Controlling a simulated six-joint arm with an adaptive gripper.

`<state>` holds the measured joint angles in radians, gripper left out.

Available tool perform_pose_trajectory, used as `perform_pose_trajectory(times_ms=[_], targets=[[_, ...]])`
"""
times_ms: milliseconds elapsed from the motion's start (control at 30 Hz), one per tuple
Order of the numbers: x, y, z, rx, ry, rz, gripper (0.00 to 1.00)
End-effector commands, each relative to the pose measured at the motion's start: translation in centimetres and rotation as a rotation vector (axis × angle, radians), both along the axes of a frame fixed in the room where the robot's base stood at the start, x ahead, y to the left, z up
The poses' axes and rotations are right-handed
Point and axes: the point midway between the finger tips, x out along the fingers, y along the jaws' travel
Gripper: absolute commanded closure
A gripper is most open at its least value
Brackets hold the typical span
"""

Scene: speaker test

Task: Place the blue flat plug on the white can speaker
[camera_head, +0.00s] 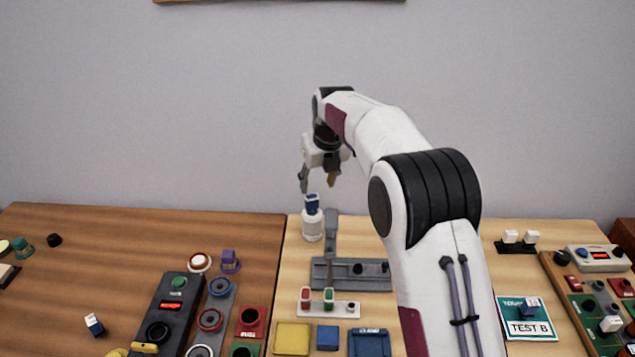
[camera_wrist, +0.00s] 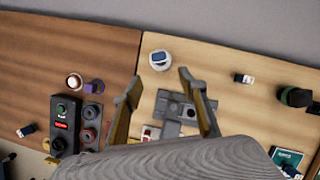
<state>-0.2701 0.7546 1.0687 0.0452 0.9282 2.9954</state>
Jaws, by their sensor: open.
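The white can speaker (camera_head: 312,227) stands upright near the back edge of the light wooden table, left of centre. A blue flat plug (camera_head: 312,201) sits on its top. In the wrist view the can's round white rim (camera_wrist: 151,65) shows around the blue plug (camera_wrist: 160,57). My gripper (camera_head: 318,184) is open and empty, above the plug and slightly to its right, with a gap between. In the wrist view my two fingers (camera_wrist: 159,76) are spread apart, with the can beyond their tips.
A grey stand (camera_head: 376,272) and a white holder with red and green plugs (camera_head: 343,309) are in front of the can. Another blue and white plug (camera_head: 94,324) lies on the dark left table. A TEST B card (camera_head: 512,328) is right. The grey wall stands behind.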

Motion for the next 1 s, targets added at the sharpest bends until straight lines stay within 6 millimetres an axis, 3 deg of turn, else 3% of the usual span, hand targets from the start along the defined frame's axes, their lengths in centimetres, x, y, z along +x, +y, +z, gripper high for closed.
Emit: perform_pose_trajectory(times_ms=[667,1000], targets=[[-0.1,-0.2,0.3,-0.005,-0.003,0.013,0.58],[-2.8,-2.6,4.1,-0.092,-0.045,0.208,0.58]])
